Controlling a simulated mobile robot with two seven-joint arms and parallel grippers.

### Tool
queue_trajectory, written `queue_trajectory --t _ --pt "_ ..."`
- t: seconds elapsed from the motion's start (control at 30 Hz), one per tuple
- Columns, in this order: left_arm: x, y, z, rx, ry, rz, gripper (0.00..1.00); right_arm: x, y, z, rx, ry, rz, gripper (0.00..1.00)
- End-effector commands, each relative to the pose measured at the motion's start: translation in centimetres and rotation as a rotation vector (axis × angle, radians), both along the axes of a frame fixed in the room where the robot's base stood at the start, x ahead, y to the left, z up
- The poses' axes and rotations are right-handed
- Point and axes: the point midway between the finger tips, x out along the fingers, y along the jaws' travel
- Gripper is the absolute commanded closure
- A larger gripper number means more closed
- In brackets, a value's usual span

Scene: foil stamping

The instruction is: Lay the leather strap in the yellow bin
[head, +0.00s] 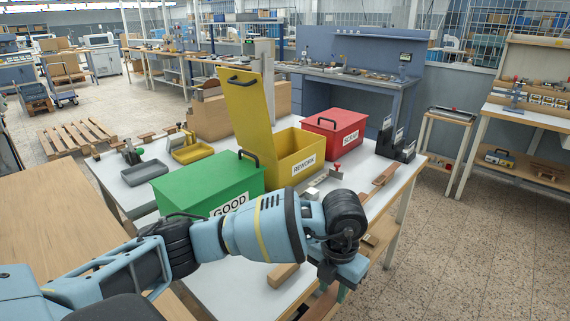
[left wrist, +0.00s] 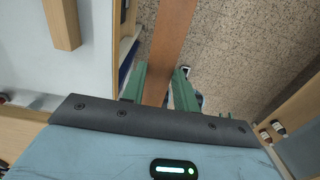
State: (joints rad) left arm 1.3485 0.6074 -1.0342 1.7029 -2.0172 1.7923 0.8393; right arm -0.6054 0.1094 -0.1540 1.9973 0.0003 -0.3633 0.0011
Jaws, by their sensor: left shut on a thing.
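The brown leather strap (left wrist: 169,40) is held between the green fingers of my left gripper (left wrist: 160,74) in the left wrist view. It reaches away from the fingers over the floor, beside the table edge. In the head view my left gripper (head: 341,288) is low at the table's front right edge, with part of the strap (head: 319,302) beside it. The yellow bin (head: 284,173), labelled REWORK, stands behind my left arm with its lid (head: 242,105) raised. The gripper is apart from the bin. My right gripper is not in view.
A closed green bin (head: 195,182) labelled GOOD stands left of the yellow one. A closed red bin (head: 345,119) is behind right. A wooden block (head: 283,273) lies near my gripper.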

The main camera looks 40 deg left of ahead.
Motion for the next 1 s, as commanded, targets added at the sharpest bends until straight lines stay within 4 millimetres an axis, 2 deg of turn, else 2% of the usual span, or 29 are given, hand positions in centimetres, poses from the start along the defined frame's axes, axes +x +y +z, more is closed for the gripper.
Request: queue_trajectory --t 0.17,0.37,1.0 --pt "-0.1 0.0 -0.1 0.001 0.0 -0.023 0.91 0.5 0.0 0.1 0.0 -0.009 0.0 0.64" --pt "-1.2 0.3 -0.9 0.007 0.0 -0.249 0.91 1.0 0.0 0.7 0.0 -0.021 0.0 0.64" --pt "-7.5 1.2 -4.7 0.02 0.01 -1.534 0.91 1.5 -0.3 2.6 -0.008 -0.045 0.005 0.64"
